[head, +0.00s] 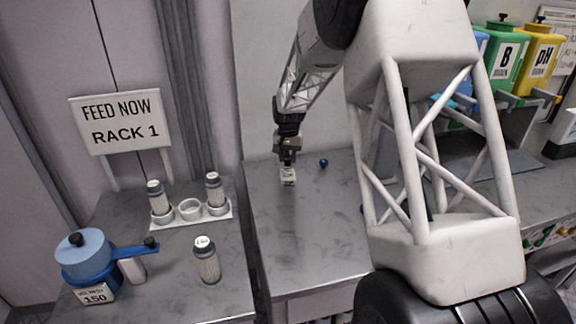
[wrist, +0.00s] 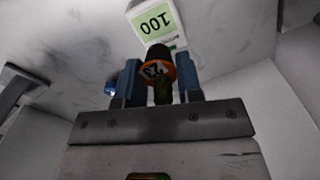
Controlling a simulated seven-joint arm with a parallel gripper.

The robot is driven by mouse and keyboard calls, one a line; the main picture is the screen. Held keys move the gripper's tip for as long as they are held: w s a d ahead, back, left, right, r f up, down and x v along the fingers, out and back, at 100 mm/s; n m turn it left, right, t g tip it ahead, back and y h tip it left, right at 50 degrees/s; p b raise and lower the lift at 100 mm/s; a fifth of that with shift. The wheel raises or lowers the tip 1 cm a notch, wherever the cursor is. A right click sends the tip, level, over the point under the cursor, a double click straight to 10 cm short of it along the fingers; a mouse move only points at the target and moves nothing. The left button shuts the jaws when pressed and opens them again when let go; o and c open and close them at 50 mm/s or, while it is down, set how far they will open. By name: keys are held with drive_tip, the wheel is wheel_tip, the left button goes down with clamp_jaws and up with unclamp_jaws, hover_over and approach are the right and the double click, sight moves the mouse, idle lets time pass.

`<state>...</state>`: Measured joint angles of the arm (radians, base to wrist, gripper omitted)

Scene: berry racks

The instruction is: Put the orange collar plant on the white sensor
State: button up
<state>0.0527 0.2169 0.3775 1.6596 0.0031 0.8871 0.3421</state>
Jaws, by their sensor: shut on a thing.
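The orange collar plant (wrist: 158,68) is between the two blue fingers of my gripper (wrist: 160,78) in the wrist view. It shows a dark body, an orange ring, a label that seems to read 23, and a dull green part below. In the head view my gripper (head: 287,158) is over the grey counter, right above the white sensor (head: 288,178). The plant is too small there to make out clearly. I cannot tell whether the plant touches the sensor.
A small blue ball (head: 323,162) lies right of the sensor. At left are a white rack (head: 190,209) with two grey canisters, a loose canister (head: 207,262), a blue pot (head: 84,255) and a RACK 1 sign (head: 121,120). Coloured bottles (head: 507,58) stand at back right. The front counter is clear.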

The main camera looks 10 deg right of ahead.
sight(288, 165)
drive_tip(key=shift+f, duration=1.75)
drive_tip(key=shift+f, duration=0.1)
drive_tip(key=o, duration=0.9)
wheel_tip(288, 165, up, 12)
drive_tip(key=shift+r, duration=0.1)
drive_tip(key=shift+s+r, duration=0.1)
